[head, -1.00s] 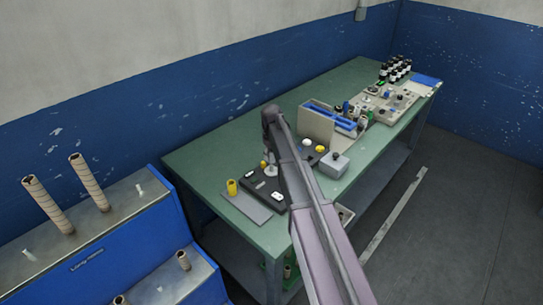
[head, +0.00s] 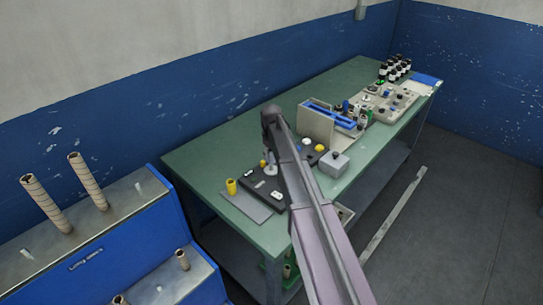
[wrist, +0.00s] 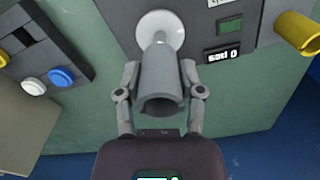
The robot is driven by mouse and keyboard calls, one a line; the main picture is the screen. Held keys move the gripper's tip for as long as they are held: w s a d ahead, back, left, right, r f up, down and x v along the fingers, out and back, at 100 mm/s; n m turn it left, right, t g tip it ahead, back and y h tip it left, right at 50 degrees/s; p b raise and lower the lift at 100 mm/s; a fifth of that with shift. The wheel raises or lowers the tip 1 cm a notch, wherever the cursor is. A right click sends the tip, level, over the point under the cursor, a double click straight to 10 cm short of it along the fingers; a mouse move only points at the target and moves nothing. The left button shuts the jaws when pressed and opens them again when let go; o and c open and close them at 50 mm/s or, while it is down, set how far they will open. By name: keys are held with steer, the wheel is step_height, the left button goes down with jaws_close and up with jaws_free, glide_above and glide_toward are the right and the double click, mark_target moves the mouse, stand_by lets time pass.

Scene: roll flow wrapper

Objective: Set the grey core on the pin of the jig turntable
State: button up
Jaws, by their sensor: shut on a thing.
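The grey core (wrist: 161,84) is a short hollow tube, held between the two fingers of my gripper (wrist: 159,70) in the wrist view. My gripper is shut on it. The white disc of the jig turntable (wrist: 160,24) shows just past the core's far end. Part of the pale pin (wrist: 160,39) shows between disc and core. I cannot tell whether the core is around the pin's tip or just short of it. In the head view the turntable (head: 271,171) stands on the dark jig, and my arm covers most of the gripper.
A yellow core (head: 231,187) stands on a grey plate left of the jig; it also shows in the wrist view (wrist: 298,33). A small display (wrist: 222,53) sits beside the turntable.

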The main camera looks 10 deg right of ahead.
mark_target(271, 165)
steer(key=shift+f+b, duration=2.2)
stand_by(1.9)
steer(key=o, duration=0.9)
steer(key=shift+o, duration=0.8)
steer(key=shift+r, duration=0.15)
steer(key=shift+r+p, duration=3.9)
steer(key=shift+p, duration=0.15)
